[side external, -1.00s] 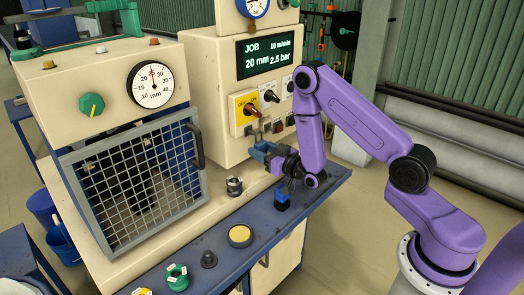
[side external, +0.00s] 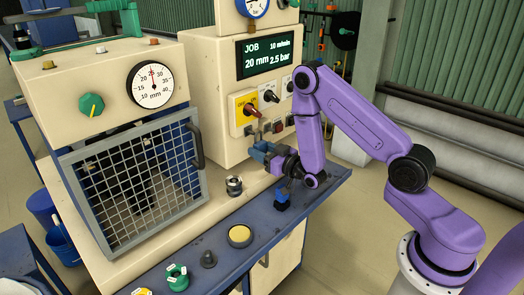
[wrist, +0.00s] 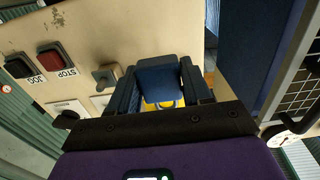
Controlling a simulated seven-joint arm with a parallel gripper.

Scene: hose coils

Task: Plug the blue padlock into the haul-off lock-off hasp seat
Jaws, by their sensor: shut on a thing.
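The blue padlock (wrist: 160,78) is between the two dark blue fingers of my gripper (wrist: 158,92) in the wrist view. My gripper is shut on it. In the side view my gripper (side external: 262,150) is in front of the control cabinet, just below the yellow switch plate (side external: 244,110). A bit of yellow shows past the padlock in the wrist view. The lock-off hasp seat cannot be made out clearly; the padlock and fingers cover that part of the panel. I cannot tell whether the padlock touches it.
A grey knob (wrist: 105,75), the red STOP button (wrist: 56,58) and the black JOG button (wrist: 20,66) are left of the padlock in the wrist view. A blue block (side external: 282,195) stands on the bench ledge below my arm. The mesh guard (side external: 138,185) is at left.

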